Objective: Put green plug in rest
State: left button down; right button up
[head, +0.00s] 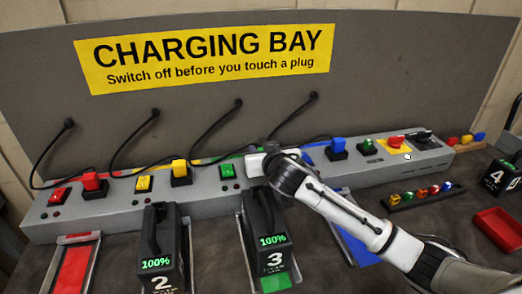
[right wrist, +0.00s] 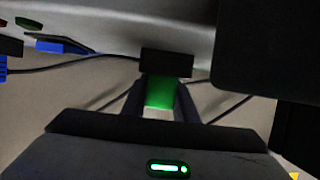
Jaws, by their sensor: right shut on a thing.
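The green plug (right wrist: 160,92) is between the fingers of my right gripper (right wrist: 160,108) in the right wrist view. The gripper is shut on it. The plug's far end meets a black block (right wrist: 167,62), which looks like its rest; I cannot tell how deep the plug sits in it. In the head view my right gripper (head: 262,163) is at the grey console, just right of the green switch (head: 227,171), and hides the plug and its rest. My left gripper is not in view.
Red (head: 93,181), yellow (head: 180,168) and blue (head: 337,147) plugs stand in black holders along the console. Batteries 2 (head: 162,250) and 3 (head: 268,240) stand in front. Black cables hang from the back panel. A red tray (head: 497,229) lies at right.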

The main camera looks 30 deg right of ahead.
jog(key=o, duration=1.1)
jog(key=shift+f, duration=0.15)
jog(key=shift+s+r, duration=0.1)
jog(key=shift+r, duration=0.1)
jog(key=v, duration=1.1)
jog(key=shift+s+r, duration=0.25)
jog(key=shift+s, duration=0.1)
